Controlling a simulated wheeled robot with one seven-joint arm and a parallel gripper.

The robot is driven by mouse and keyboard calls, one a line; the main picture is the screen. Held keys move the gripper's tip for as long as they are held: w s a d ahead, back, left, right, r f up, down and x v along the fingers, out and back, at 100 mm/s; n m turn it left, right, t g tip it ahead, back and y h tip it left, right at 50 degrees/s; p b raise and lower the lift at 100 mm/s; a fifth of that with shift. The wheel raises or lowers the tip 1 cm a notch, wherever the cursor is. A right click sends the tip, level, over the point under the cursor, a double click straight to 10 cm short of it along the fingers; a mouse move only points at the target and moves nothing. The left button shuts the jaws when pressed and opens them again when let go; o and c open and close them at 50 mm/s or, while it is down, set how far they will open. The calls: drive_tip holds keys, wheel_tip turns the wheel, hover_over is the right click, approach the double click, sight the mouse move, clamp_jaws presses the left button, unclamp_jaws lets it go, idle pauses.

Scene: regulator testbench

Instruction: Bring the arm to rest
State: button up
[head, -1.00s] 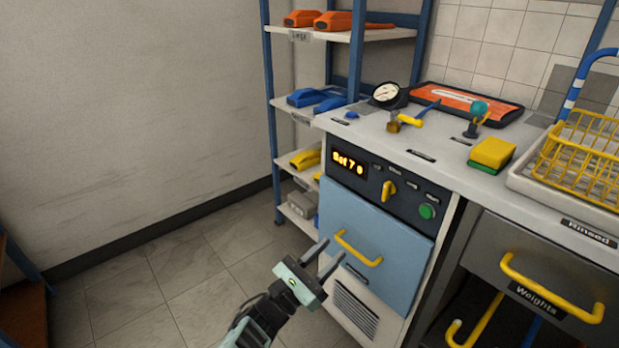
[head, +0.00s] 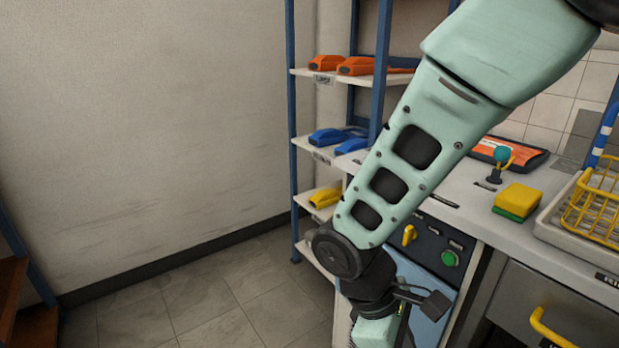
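My arm reaches down from the top right of the head view to the bottom middle. It covers much of the testbench. My wrist is at the bottom, in front of the blue oven-like door (head: 421,275). The gripper's fingers are hidden or out of frame below, so I cannot see whether they are open or shut. The yellow knob (head: 409,235) and green button (head: 450,258) on the dark panel show just right of my arm.
A shelf rack (head: 313,158) with orange, blue and yellow parts stands behind my arm. On the counter are a yellow-green sponge (head: 518,199), a teal-topped valve (head: 499,160) and an orange tablet-like case (head: 522,153). A yellow wire basket (head: 603,215) is at right.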

drive_tip(key=s+r+m+t+y, duration=0.3)
drive_tip(key=s+r+m+y, duration=0.25)
drive_tip(key=s+r, duration=0.35)
wheel_tip(320, 180, up, 19)
drive_tip(key=w+p, duration=0.1)
drive_tip(key=p, duration=1.7)
drive_tip(key=shift+d+f, duration=0.2)
drive_tip(key=shift+d, duration=0.15)
drive_tip(key=shift+n, duration=0.25)
